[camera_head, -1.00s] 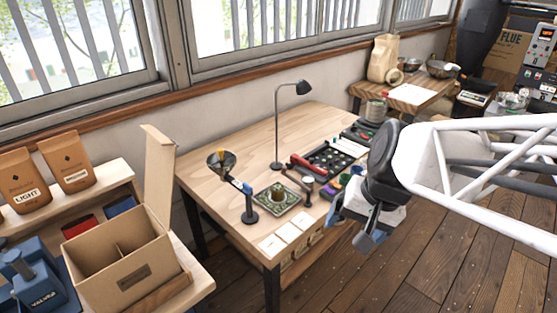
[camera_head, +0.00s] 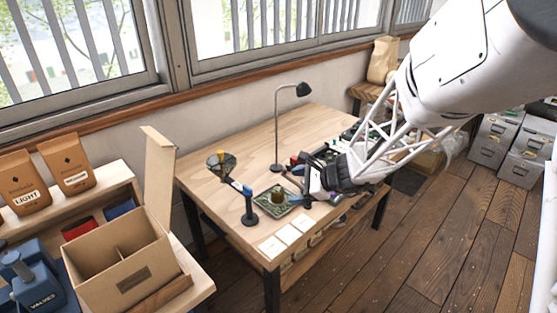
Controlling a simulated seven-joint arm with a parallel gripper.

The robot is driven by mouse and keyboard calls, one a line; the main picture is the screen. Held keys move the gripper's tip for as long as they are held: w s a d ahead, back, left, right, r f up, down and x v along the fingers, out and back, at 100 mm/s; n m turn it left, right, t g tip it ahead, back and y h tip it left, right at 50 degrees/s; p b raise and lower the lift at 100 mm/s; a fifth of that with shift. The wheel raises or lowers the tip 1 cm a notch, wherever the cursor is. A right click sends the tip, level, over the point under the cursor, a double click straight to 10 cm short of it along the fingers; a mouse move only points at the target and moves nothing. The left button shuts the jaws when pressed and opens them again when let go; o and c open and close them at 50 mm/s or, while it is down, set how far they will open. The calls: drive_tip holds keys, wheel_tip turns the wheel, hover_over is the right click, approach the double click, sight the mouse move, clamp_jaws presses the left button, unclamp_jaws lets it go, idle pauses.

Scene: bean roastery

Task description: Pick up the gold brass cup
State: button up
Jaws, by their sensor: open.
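A small gold brass cup (camera_head: 278,197) stands upright on a square green patterned tray (camera_head: 266,209) near the front of the wooden table. My gripper (camera_head: 304,182) is just to the right of the cup, low over the table, with its fingers pointing left towards it. The gripper is open, and I see nothing held in it. It appears apart from the cup, though the exact gap is hard to tell. My arm hides the right part of the table.
A funnel-like dish (camera_head: 221,163) on a blue-and-black stand (camera_head: 249,207) is left of the tray. A black lamp (camera_head: 277,130) stands behind. White cards (camera_head: 272,247) lie at the front edge. An open cardboard box (camera_head: 122,258) is at the left. The table's back left is clear.

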sight(273, 189)
drive_tip(key=w+d+f+m+t, duration=0.1)
drive_tip(key=w+f+m+t, duration=0.1)
drive_tip(key=w+f+m, duration=0.3)
drive_tip(key=w+d+f+m+t+h, duration=0.1)
drive_tip(key=w+f+m+t, duration=0.1)
drive_tip(key=w+f+m, duration=0.3)
wheel_tip(273, 189, down, 5)
drive_tip(key=shift+w+d+r+t, duration=0.25)
drive_tip(key=shift+w+t, duration=0.15)
drive_tip(key=shift+w, duration=0.8)
drive_tip(key=x, duration=0.5)
drive_tip(key=shift+w+a+f, duration=0.2)
drive_tip(key=shift+a, duration=0.05)
drive_tip(key=shift+w+a+f, duration=0.15)
drive_tip(key=shift+w+a, duration=0.15)
drive_tip(key=shift+w, duration=0.1)
drive_tip(key=shift+x, duration=2.65)
drive_tip(key=shift+w+d, duration=0.1)
drive_tip(key=shift+d, duration=0.05)
